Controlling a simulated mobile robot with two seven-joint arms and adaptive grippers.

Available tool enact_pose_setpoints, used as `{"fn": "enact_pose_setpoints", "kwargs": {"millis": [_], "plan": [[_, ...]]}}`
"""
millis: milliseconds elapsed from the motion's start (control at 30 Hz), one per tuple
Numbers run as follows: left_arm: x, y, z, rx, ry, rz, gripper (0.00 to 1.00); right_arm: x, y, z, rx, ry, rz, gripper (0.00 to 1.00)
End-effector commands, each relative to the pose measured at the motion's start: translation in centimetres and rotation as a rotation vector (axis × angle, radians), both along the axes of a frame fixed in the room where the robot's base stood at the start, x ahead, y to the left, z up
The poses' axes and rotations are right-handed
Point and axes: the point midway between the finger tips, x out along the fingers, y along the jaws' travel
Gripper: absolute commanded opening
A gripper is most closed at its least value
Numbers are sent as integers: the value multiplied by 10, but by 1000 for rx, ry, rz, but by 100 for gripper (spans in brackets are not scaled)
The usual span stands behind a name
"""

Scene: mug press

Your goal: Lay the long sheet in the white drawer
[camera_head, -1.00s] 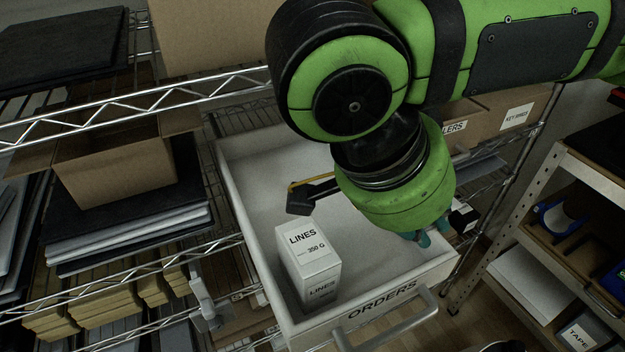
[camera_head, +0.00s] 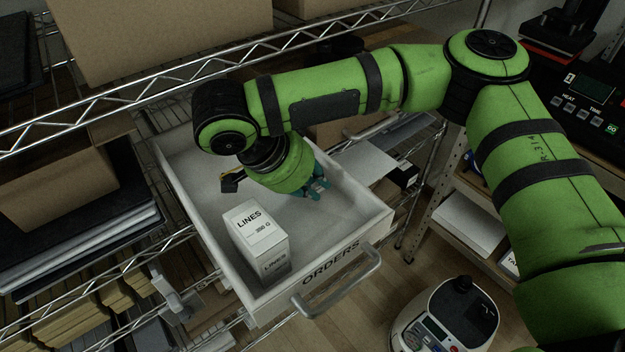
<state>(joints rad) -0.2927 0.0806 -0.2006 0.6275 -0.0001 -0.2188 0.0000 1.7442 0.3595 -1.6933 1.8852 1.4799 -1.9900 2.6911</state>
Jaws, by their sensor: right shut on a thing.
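The white drawer (camera_head: 213,236), marked "ORDERS", is pulled out from the wire shelf. My right gripper (camera_head: 320,188) is over the drawer's right side, its teal fingertips pointing down and toward the right wall. A pale, flat sheet (camera_head: 366,163) shows just beyond the fingers, at or past that wall. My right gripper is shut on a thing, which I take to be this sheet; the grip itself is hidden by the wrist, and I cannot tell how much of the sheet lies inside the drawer. My left gripper is not in view.
A white "LINES" box (camera_head: 258,240) stands in the drawer's front left part. The drawer's handle (camera_head: 338,285) sticks out in front. A wire shelf edge (camera_head: 200,90) crosses behind.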

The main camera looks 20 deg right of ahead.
Motion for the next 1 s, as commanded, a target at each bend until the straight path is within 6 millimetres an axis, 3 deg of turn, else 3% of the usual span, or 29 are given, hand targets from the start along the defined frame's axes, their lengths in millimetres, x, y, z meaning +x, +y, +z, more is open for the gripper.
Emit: {"fn": "enact_pose_setpoints", "kwargs": {"millis": [833,867,900,1000], "plan": [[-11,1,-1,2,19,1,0,0,0,-18,1,-2,0,6],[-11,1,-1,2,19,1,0,0,0,-18,1,-2,0,28],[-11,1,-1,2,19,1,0,0,0,-18,1,-2,0,40],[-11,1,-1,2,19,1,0,0,0,-18,1,-2,0,40]]}}
